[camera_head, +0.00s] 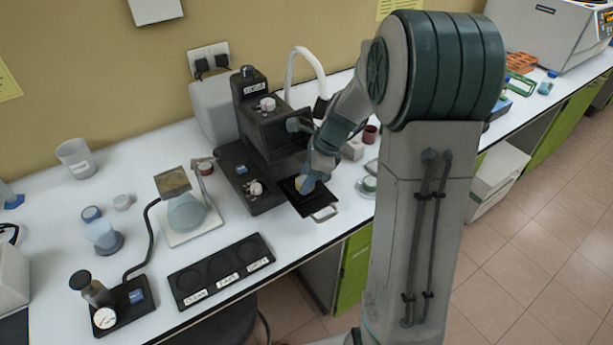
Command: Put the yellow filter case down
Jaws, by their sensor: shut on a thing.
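The yellow filter case (304,185) shows as a small pale yellow round thing at my gripper's tips. My gripper (310,179) is shut on it and partly hides it. It is over the black tray (318,205) with a metal handle, which sticks out at the front of the dark instrument (266,130). I cannot tell whether the case touches the tray.
A black plate with several round recesses (221,271) lies at the counter's front edge. A flask on a white stand (187,212) and a gauge unit (105,318) stand at left. A red-brown cup (370,134) and a small round dish (368,185) stand right of the tray.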

